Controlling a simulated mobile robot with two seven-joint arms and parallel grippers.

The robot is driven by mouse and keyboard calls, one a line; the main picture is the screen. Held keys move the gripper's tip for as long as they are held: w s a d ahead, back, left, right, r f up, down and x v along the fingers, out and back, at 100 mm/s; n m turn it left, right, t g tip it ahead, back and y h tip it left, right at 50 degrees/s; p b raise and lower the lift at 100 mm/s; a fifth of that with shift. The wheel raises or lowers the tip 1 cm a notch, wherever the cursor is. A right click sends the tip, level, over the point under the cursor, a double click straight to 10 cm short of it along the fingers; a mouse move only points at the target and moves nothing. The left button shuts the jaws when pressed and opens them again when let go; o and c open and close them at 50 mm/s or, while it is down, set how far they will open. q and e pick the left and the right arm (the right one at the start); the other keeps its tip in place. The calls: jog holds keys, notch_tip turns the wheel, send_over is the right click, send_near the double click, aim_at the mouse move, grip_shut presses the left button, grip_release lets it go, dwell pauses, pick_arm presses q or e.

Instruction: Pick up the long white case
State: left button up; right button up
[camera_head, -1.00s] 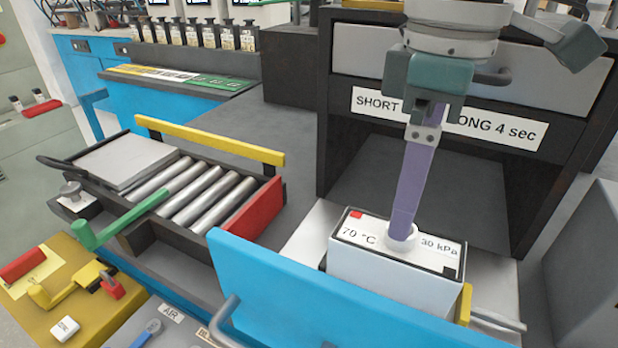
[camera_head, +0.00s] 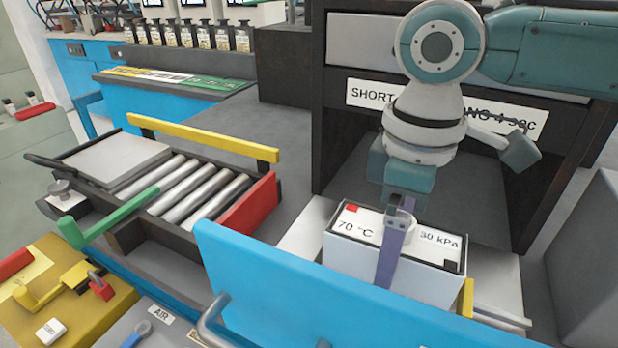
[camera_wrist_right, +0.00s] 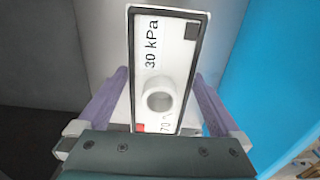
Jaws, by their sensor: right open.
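The long white case (camera_head: 340,254) has a black-edged top marked "70 °C" and "30 kPa", a red square and a black square. It stands on a pale plate in front of the dark cabinet opening. My right gripper (camera_head: 388,280) is low over it, with one purple finger in front of its near side. In the right wrist view, the case top (camera_wrist_right: 172,60) lies between the two open fingers (camera_wrist_right: 162,76), with a gap at each side. A round white knob (camera_wrist_right: 159,97) stands on the top. The far finger is hidden in the head view. My left gripper is not in view.
A blue panel (camera_head: 290,290) stands close in front of the case. The dark cabinet (camera_head: 350,150) rises behind it. A grey block (camera_head: 590,260) stands at the right. A tray of metal rollers (camera_head: 190,186) with a yellow bar lies to the left.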

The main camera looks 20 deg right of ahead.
jog(key=c, duration=1.5)
jog(key=shift+r, duration=0.1)
jog(key=shift+c, duration=0.4)
jog(key=shift+r, duration=0.1)
